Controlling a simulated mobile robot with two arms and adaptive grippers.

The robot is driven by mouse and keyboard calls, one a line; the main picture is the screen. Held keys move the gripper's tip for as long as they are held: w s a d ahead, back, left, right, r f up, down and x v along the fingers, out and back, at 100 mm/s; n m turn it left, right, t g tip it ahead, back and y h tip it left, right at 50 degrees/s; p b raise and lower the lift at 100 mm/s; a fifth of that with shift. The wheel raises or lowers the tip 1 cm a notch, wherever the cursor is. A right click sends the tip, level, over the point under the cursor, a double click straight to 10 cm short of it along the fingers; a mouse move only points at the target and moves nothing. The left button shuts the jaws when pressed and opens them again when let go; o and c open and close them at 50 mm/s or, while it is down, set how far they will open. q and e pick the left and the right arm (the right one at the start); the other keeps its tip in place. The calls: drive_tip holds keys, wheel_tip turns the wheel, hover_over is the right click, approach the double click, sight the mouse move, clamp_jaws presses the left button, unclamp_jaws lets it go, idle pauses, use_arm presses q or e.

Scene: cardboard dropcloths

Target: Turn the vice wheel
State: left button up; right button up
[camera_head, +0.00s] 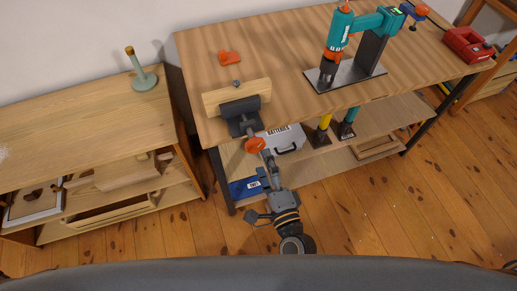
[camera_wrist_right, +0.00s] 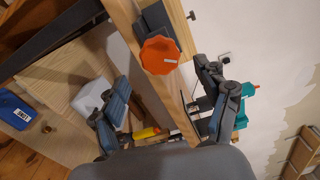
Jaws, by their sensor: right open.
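The vice (camera_head: 240,113) is dark grey with a pale wooden jaw board, mounted at the front left corner of the workbench. Its orange wheel (camera_head: 255,145) sticks out past the bench's front edge. In the right wrist view the wheel (camera_wrist_right: 160,55) is an orange lobed disc ahead of the fingers. My right gripper (camera_head: 267,160) is just below the wheel in the head view, and its arm comes up from the bottom. In the right wrist view my right gripper (camera_wrist_right: 166,85) is open, with fingers spread apart and nothing between them. My left gripper is not in view.
The workbench (camera_head: 270,75) carries a teal drill press (camera_head: 340,35) and a small orange item (camera_head: 229,57). A grey "BATTERIES" case (camera_head: 283,139) and a blue box (camera_head: 245,187) are on the shelf below. A low wooden shelf unit (camera_head: 80,120) stands left. Floor is clear at right.

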drive_tip(key=v, duration=0.5)
drive_tip(key=shift+s+d, duration=0.1)
drive_tip(key=shift+s, duration=0.2)
drive_tip(key=s+d+f+n+g+h, duration=0.15)
drive_tip(key=f+n, duration=0.25)
drive_tip(key=f, duration=0.5)
drive_tip(key=s+d+f+n+g, duration=0.2)
drive_tip(key=d+f+n+g, duration=0.1)
drive_tip(key=f, duration=0.6)
drive_tip(key=s+d+f+n+g, duration=0.2)
drive_tip(key=f+n+g, duration=0.15)
drive_tip(key=f, duration=0.65)
drive_tip(key=s+d+f+n+g+h, duration=0.1)
drive_tip(key=s+d+f+n+g, duration=0.1)
drive_tip(key=s+d+f, duration=0.2)
drive_tip(key=s+d+f+n+g+h, duration=0.1)
drive_tip(key=s+d+f+n+g, duration=0.2)
drive_tip(key=s+f, duration=0.4)
drive_tip(key=s+d+f+n+g+h, duration=0.2)
drive_tip(key=s+d+f, duration=0.4)
drive_tip(key=s, duration=0.5)
drive_tip(key=shift+s+n+g, duration=0.15)
drive_tip(key=shift+n+g, duration=0.3)
drive_tip(key=shift+g, duration=0.15)
